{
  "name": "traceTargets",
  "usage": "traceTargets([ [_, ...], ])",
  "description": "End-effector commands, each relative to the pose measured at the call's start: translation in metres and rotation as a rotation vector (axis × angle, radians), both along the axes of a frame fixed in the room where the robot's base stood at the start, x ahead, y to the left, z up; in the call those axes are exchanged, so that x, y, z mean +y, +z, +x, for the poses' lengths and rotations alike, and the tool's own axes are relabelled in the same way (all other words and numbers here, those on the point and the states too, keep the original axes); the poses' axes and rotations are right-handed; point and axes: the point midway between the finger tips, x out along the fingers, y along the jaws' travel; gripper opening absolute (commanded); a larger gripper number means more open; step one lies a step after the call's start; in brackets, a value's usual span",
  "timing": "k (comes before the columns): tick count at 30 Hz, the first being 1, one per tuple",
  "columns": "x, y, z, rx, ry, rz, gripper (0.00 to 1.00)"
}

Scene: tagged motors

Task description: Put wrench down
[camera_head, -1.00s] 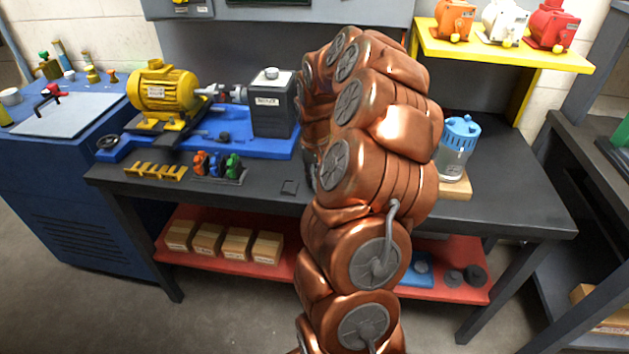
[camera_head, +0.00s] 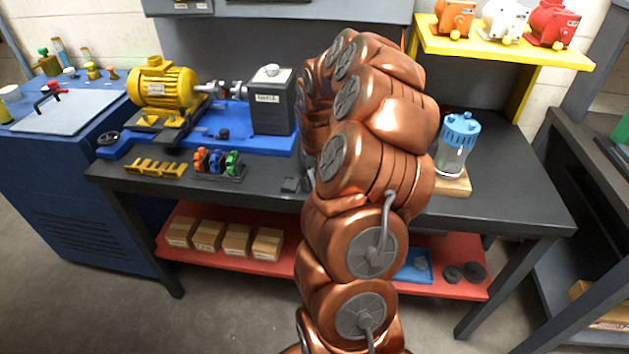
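No wrench can be made out in the head view. My copper-coloured arm fills the middle of the picture and bends over the dark workbench (camera_head: 500,205). My gripper is hidden behind the arm, so its fingers and anything in them cannot be seen. A small dark piece (camera_head: 291,185) shows at the bench's front edge, just left of my arm; I cannot tell what it is.
A yellow motor (camera_head: 163,88) and a grey box (camera_head: 271,100) sit on a blue base at the left. Beside them are a yellow rack (camera_head: 156,168) and coloured clamps (camera_head: 217,162). A blue-lidded jar (camera_head: 456,145) stands right of my arm. Bench is clear at far right.

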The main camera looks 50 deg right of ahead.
Motion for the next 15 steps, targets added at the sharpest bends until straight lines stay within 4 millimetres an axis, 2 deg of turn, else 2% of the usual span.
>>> traceTargets([
  [8,0.000,0.009,0.001,-0.003,0.000,-0.002,0.38],
  [15,0.000,0.053,0.000,-0.007,-0.001,-0.004,0.38],
])
